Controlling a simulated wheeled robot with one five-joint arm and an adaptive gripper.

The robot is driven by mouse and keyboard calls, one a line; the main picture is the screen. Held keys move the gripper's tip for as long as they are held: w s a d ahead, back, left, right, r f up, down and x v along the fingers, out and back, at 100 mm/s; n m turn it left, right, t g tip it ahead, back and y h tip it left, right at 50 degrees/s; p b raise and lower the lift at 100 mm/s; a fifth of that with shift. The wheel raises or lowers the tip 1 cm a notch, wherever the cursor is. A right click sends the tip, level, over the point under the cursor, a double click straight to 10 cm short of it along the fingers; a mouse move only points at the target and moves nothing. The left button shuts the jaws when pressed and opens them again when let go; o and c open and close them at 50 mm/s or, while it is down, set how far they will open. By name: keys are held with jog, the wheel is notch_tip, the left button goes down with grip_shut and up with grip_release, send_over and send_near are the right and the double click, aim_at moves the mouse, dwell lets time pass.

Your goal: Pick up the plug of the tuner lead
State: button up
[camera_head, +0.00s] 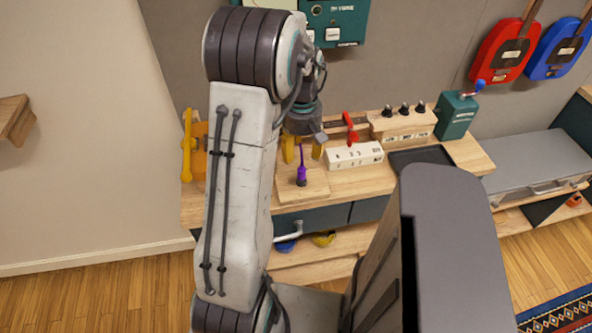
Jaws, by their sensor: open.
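A purple plug (301,169) with a dark lower end stands upright on a light wooden board (314,189) at the front of the workbench. I cannot tell from any label that it belongs to the tuner lead. My gripper (303,151) points down with its two yellow fingers apart, just behind and above the plug. The plug's thin top reaches up in the picture between the fingers; I cannot tell whether they touch it. A teal panel (340,18) with a knob and small labels hangs on the wall, partly hidden by my arm.
A white socket strip (355,156) and a red thing (350,127) are right of my gripper. Behind them is a wooden box (402,123) with black knobs. A black tray (420,157) and teal box (456,116) stand further right. A yellow thing (187,145) is left.

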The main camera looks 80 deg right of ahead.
aim_at(302, 166)
jog(key=n, duration=0.3)
jog(key=shift+f, duration=0.2)
jog(key=shift+s+f+p, duration=0.15)
jog(key=shift+f+p, duration=0.25)
jog(key=shift+f, duration=3.1)
jog(key=shift+o, duration=0.3)
grip_shut()
